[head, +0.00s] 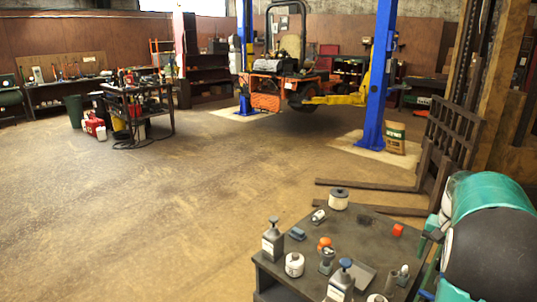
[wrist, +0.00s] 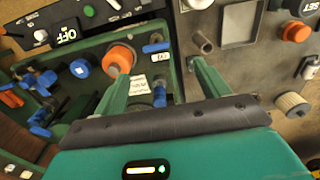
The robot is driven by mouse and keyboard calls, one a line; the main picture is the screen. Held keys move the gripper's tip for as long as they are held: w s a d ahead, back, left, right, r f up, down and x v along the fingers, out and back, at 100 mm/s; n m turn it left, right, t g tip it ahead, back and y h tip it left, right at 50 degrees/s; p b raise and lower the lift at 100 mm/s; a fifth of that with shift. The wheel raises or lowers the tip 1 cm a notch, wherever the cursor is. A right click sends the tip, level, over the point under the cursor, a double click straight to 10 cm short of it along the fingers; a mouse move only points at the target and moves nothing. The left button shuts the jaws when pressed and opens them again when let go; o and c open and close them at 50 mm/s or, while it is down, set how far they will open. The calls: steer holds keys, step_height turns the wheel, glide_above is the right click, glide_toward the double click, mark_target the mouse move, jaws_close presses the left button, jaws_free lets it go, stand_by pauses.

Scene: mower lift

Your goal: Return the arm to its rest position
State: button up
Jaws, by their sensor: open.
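My arm (head: 488,235), teal with a black cap, fills the lower right of the head view; my gripper is not clearly seen there. In the wrist view my gripper (wrist: 158,66) shows two green fingers spread apart with nothing held between them. Beyond the fingers is a green panel or box (wrist: 85,65) with an orange knob (wrist: 119,57) near the left finger and several blue handles. I cannot tell whether the left finger touches the knob.
A dark cart (head: 290,272) with bottles, cans and small parts stands close by at lower right. Fork-like bars (head: 370,187) lie low behind it. A mower (head: 283,80) sits between blue lift posts (head: 378,80). The floor (head: 170,210) at left is clear.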

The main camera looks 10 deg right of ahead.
steer(key=s+a+r+n+t, duration=0.15)
steer(key=a+r, duration=0.25)
steer(key=a, duration=0.7)
steer(key=s+a+r+n+t, duration=0.1)
steer(key=s+a+r+n, duration=0.2)
steer(key=a, duration=0.7)
steer(key=s+a+f+n+t, duration=0.1)
steer(key=s+a+n+t, duration=0.2)
steer(key=s+a, duration=0.8)
steer(key=a+n, duration=0.2)
steer(key=a, duration=0.1)
steer(key=shift+a+n, duration=0.3)
steer(key=shift+n, duration=0.05)
